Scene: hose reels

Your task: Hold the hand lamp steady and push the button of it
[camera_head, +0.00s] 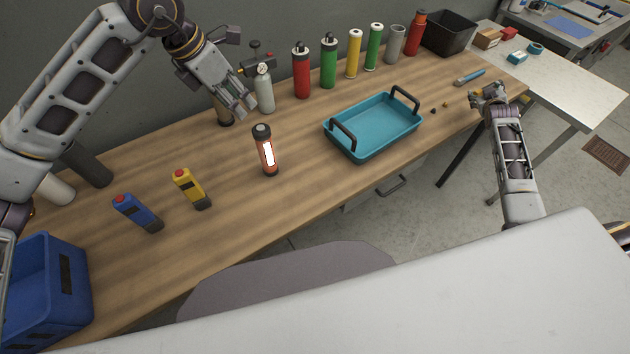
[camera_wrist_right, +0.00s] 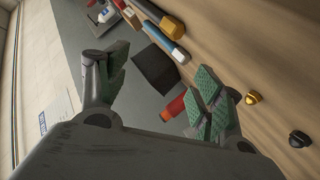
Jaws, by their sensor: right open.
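The hand lamp (camera_head: 265,150) stands upright on the wooden workbench, orange-red with a dark cap and a bright white lit panel facing me. My left gripper (camera_head: 246,110) hangs behind and a little left of the lamp in the head view, apart from it. Its fingers point down, and I cannot tell how far apart they are. My right gripper (camera_head: 487,92) is over the right end of the bench, far from the lamp. In the right wrist view its two green-padded fingers (camera_wrist_right: 160,92) are spread with nothing between them. The lamp's button is not clearly visible.
A teal tray (camera_head: 375,128) stands right of the lamp. Yellow (camera_head: 190,189) and blue (camera_head: 138,213) handheld devices stand to its left. Several bottles and cylinders line the back, with a grey gauge bottle (camera_head: 264,92) near my left gripper. A blue crate (camera_head: 48,285) is at the left.

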